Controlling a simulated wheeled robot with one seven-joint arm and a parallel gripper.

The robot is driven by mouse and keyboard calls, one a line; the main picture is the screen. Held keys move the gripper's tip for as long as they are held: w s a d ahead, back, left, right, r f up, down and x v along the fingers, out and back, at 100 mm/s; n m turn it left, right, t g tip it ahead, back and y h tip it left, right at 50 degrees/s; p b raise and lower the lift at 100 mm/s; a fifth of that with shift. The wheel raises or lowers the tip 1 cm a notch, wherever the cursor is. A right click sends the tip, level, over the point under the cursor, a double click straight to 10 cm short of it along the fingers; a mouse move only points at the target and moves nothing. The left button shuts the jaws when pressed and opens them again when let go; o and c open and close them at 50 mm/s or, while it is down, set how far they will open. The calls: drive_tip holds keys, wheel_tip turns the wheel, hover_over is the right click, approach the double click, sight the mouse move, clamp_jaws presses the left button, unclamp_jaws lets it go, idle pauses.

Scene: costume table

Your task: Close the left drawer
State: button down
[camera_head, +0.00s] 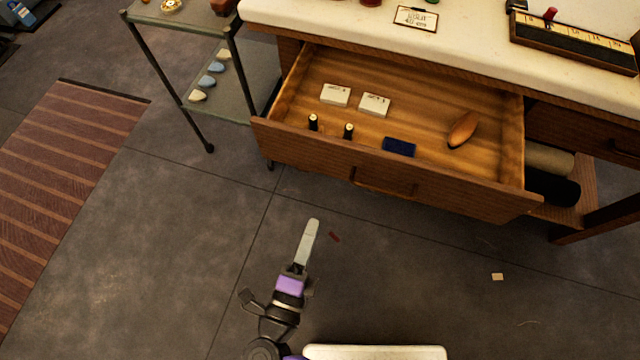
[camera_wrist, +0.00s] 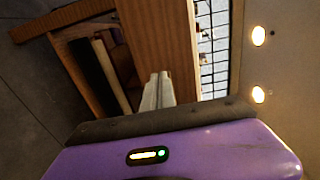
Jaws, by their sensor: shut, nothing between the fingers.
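The left drawer (camera_head: 390,182) is pulled well out from under the white-topped table. Its wooden front has a dark handle (camera_head: 383,187) at the middle. Inside lie two small white boxes (camera_head: 335,95), two dark bottles (camera_head: 348,131), a dark blue block (camera_head: 399,147) and a brown oval item (camera_head: 463,130). My gripper (camera_head: 312,226) is shut and empty, in front of the drawer and apart from it, left of the handle in the picture. In the wrist view the shut fingers (camera_wrist: 158,88) point toward wooden furniture; which panel is the drawer front I cannot tell.
A metal side cart (camera_head: 235,100) with small stones stands left of the drawer. A striped rug (camera_head: 60,180) lies on the floor at left. Rolled cloths (camera_head: 550,160) sit on a lower shelf at right. The floor before the drawer is mostly clear, with small scraps.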

drive_tip(key=p+x, duration=0.1)
drive_tip(key=x, duration=1.2)
drive_tip(key=shift+w+d, duration=0.1)
drive_tip(key=shift+w, duration=0.15)
drive_tip(key=b, duration=1)
approach(360, 94)
drive_tip(key=w+d+r, duration=0.1)
drive_tip(key=w, duration=0.2)
drive_tip(key=w+r, duration=0.2)
drive_tip(key=w, duration=0.1)
drive_tip(key=w+d+r, duration=0.1)
drive_tip(key=w, duration=0.2)
drive_tip(key=shift+w+d+r, duration=0.3)
drive_tip(key=shift+d+r, duration=0.05)
drive_tip(key=shift+d, duration=0.05)
drive_tip(key=shift+w+d+r, duration=0.1)
drive_tip(key=shift+w+r, duration=0.1)
drive_tip(key=shift+r, duration=0.1)
